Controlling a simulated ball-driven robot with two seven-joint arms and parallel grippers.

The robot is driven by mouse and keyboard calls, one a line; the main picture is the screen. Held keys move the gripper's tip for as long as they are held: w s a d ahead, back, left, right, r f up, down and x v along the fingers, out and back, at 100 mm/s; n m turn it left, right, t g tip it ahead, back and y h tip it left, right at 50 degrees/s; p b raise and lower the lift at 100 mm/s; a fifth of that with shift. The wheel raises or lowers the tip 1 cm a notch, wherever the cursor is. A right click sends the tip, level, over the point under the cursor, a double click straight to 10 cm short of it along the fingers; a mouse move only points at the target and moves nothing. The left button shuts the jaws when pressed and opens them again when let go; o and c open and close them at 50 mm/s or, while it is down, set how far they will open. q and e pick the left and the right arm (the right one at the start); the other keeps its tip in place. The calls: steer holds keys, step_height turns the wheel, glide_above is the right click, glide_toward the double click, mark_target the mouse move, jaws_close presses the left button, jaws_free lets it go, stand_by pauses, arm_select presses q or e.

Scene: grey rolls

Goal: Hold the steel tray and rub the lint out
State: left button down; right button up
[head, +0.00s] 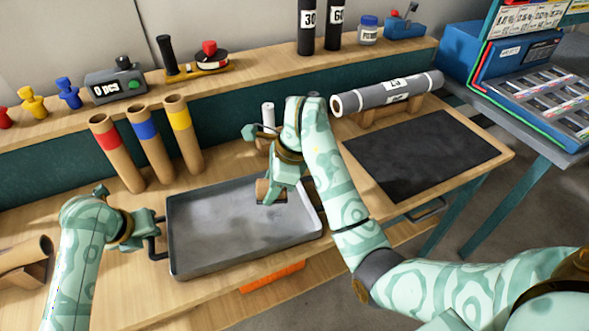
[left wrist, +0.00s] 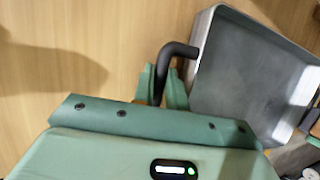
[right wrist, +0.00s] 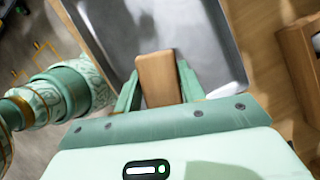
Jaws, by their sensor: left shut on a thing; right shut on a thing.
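The grey steel tray (head: 215,228) lies on the wooden bench; it also shows in the left wrist view (left wrist: 245,70) and right wrist view (right wrist: 212,40). My left gripper (head: 151,231) is shut on the black handle (left wrist: 168,62) at the tray's left end. My right gripper (head: 272,192) is shut on a brown wooden block (right wrist: 158,76) over the right part of the tray. The block's dark underside is low at the tray floor; I cannot tell whether it touches. The floor has pale smudges; I cannot make out lint for certain.
Cardboard tubes with red (head: 112,150), blue (head: 148,143) and yellow (head: 183,132) bands stand behind the tray. A black mat (head: 420,155) lies to the right, with a grey roll (head: 385,93) on a cradle behind it. An orange thing (head: 272,277) shows below the tray's front edge.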

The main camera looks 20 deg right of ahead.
mark_target(265, 221)
steer(key=n, duration=0.2)
steer(key=a+n+g, duration=0.1)
steer(key=shift+s+r, duration=0.2)
steer(key=shift+s, duration=0.05)
steer(key=shift+n+g, duration=0.3)
steer(key=shift+n, duration=0.3)
steer(key=shift+f, duration=3.45)
steer(key=shift+d+f, duration=0.45)
steer(key=shift+f, duration=0.15)
steer(key=shift+c, duration=0.3)
steer(key=shift+s+d, duration=0.15)
steer(key=shift+d, duration=1.05)
steer(key=shift+a, duration=1.65)
steer(key=shift+r, duration=4.1)
